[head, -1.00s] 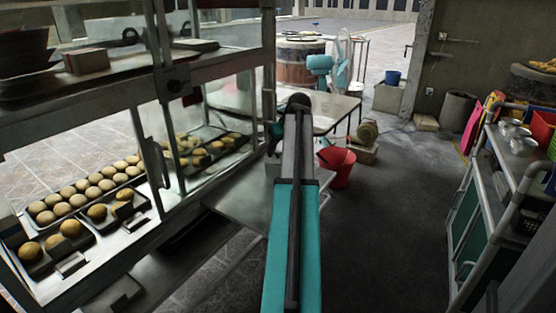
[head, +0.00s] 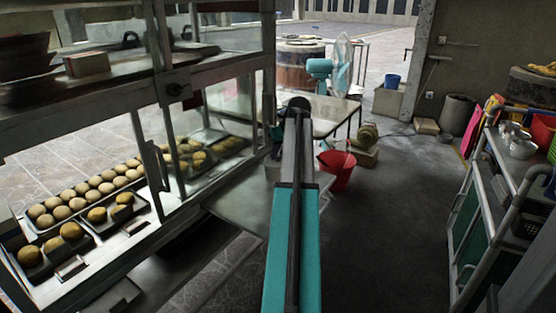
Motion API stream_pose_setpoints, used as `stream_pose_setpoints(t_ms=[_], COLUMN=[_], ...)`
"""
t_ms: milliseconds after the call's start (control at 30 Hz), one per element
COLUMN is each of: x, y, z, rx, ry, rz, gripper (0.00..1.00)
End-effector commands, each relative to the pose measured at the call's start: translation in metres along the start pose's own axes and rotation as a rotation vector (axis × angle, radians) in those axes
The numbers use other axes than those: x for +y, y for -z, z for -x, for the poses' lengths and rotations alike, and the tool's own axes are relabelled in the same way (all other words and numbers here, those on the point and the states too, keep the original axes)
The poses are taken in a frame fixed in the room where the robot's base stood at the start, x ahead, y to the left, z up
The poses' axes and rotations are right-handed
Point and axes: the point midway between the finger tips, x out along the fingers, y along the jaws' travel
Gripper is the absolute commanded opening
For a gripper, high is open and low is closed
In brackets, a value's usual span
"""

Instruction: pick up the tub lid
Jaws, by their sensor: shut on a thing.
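I cannot make out the tub lid in the head view. My arm reaches straight ahead through the middle of the view, with a teal link in front and a dark grey beam beyond it. My gripper is not visible; the arm may hide it. What the gripper holds cannot be seen.
A glass-fronted metal cabinet (head: 262,60) fills the left, with trays of buns (head: 85,190) low inside. A red bucket (head: 338,172) stands beyond my arm, near a table (head: 335,107) and a teal fan (head: 320,70). A metal cart (head: 500,190) stands right. The floor between is clear.

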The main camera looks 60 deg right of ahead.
Motion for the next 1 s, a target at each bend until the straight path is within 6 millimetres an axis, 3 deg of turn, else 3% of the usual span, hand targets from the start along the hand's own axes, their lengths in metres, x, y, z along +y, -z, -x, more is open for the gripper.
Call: stream_pose_setpoints(t_ms=[267,600,1000], x=[0.001,0.001,0.001], y=[0.003,0.019,-0.023], z=[0.005,0.033,0.059], rx=[0.0,0.001,0.0], ry=[0.0,-0.001,-0.001], rz=[0.0,0.0,-0.003], gripper=[0.0,0.0,0.0])
